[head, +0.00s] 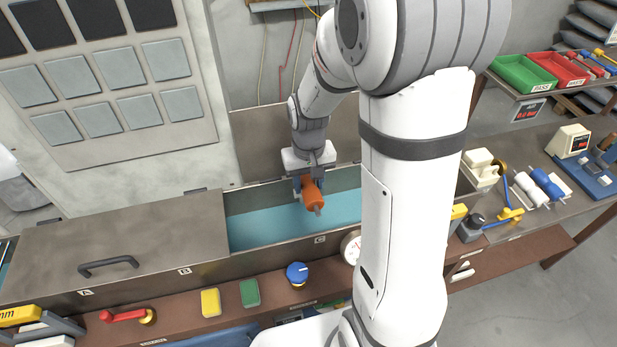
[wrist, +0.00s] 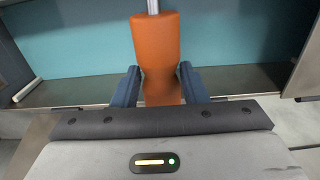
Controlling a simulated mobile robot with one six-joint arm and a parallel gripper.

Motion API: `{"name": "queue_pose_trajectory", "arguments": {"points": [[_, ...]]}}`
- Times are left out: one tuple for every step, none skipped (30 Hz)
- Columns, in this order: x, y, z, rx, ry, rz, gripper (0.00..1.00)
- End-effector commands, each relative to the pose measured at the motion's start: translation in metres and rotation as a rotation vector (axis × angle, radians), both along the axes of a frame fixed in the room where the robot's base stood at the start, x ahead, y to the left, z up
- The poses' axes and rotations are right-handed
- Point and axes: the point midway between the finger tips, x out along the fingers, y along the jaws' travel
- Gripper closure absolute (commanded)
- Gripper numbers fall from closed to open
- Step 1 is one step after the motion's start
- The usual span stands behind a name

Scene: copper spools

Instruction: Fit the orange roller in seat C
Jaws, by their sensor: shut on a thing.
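The orange roller (head: 313,194) hangs in my gripper (head: 309,182), tilted, with its metal shaft end pointing down and toward the front. In the wrist view the roller (wrist: 157,45) is between the two blue-grey fingers of my gripper (wrist: 158,88), which are shut on it. It is over the open, teal-lined part of the long metal trough (head: 265,247), behind the label C (head: 319,240). I cannot make out the seat's own supports, and I cannot tell whether the roller touches anything.
A closed metal lid (head: 130,235) with a dark handle covers the trough's left part, by labels A and B. A blue knob (head: 297,272) and yellow (head: 210,302) and green (head: 250,293) blocks stand on the front ledge. My arm hides the trough's right part.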

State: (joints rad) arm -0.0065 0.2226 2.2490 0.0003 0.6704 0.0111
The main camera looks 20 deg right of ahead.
Motion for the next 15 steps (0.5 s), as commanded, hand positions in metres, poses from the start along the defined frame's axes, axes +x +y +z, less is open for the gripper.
{"name": "queue_pose_trajectory", "arguments": {"points": [[0.0, 0.0, -0.005, 0.0, 0.0, 0.0, 0.91], [0.0, 0.0, -0.007, 0.0, 0.0, 0.0, 0.91], [0.0, 0.0, -0.009, 0.0, 0.0, 0.0, 0.91], [0.0, 0.0, -0.011, 0.0, 0.0, 0.0, 0.91], [0.0, 0.0, -0.014, 0.0, -0.001, 0.0, 0.91], [0.0, 0.0, -0.016, 0.0, -0.001, 0.0, 0.91], [0.0, 0.0, -0.019, 0.0, -0.001, 0.0, 0.91], [0.0, 0.0, -0.021, 0.0, -0.001, 0.0, 0.91], [0.0, 0.0, -0.024, 0.0, 0.0, 0.0, 0.91], [0.0, 0.0, -0.026, 0.0, 0.0, 0.001, 0.91], [0.0, 0.0, -0.028, 0.0, 0.0, 0.001, 0.91], [0.0, 0.0, -0.031, 0.0, 0.0, 0.001, 0.91], [0.0, 0.0, -0.033, 0.0, 0.0, 0.001, 0.91], [0.0, 0.0, -0.035, 0.0, 0.0, 0.001, 0.91], [0.0, 0.0, -0.038, 0.0, 0.0, 0.001, 0.91]]}}
